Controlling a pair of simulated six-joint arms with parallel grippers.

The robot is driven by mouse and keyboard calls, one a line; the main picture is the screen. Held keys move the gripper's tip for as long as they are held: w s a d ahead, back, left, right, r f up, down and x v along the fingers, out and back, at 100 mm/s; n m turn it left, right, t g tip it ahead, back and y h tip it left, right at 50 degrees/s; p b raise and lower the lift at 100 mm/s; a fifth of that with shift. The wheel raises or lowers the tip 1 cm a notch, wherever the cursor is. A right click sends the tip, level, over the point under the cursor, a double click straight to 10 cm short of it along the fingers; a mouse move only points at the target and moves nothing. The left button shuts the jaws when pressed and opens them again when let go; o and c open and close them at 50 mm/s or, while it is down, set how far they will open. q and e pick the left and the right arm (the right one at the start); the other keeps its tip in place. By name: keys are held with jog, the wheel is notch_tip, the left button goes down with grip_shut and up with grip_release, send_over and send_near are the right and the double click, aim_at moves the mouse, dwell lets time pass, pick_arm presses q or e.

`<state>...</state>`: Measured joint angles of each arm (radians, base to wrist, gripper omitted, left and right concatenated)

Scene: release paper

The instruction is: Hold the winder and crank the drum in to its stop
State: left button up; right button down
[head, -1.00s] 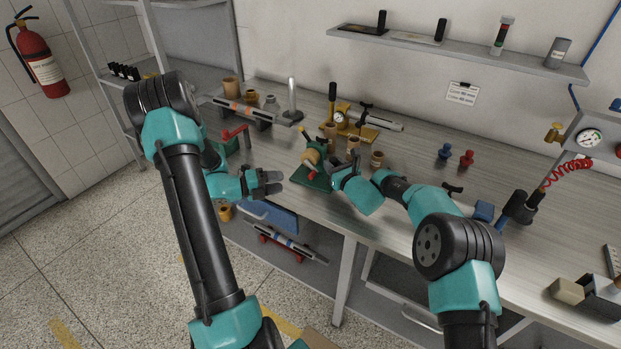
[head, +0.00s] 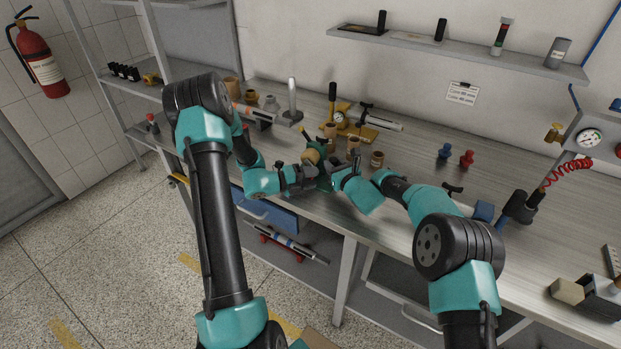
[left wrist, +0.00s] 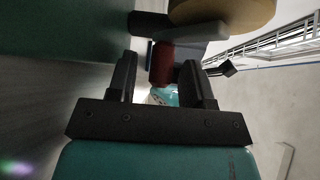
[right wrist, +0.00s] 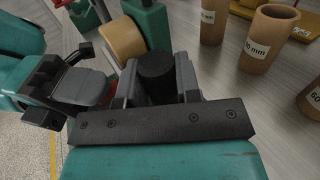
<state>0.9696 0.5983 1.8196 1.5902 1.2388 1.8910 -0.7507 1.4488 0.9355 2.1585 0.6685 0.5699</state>
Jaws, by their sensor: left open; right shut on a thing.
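The winder has a tan drum (head: 312,156) on a green frame; it also shows in the right wrist view, with the drum (right wrist: 122,38) beside the green upright (right wrist: 150,22). In the left wrist view, the red crank knob (left wrist: 162,64) hangs from a grey crank arm (left wrist: 190,38) below the drum (left wrist: 222,8). My left gripper (left wrist: 165,78) is open, with its fingers either side of the knob; contact is not clear. My right gripper (right wrist: 157,78) is shut on a black round grip (right wrist: 156,68) near the winder's base.
Tan cups, one (right wrist: 268,38) with a size label, stand close beyond the winder. A brass device with a gauge (head: 340,118) is behind them. Blue (head: 445,151) and red (head: 467,158) pieces stand to the right.

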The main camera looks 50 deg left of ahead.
pick_arm(q)
grip_shut()
jog(key=shift+s+a+f+m+g+y, duration=0.15)
jog(key=shift+a+f+m+g+y, duration=0.1)
jog(key=shift+a+m+g+y, duration=0.25)
jog(key=shift+s+a+f+m+g+y, duration=0.1)
jog(key=shift+a+f+m+g+y, duration=0.15)
jog(key=shift+m+g+y, duration=0.45)
grip_release()
jog(key=shift+d, duration=0.1)
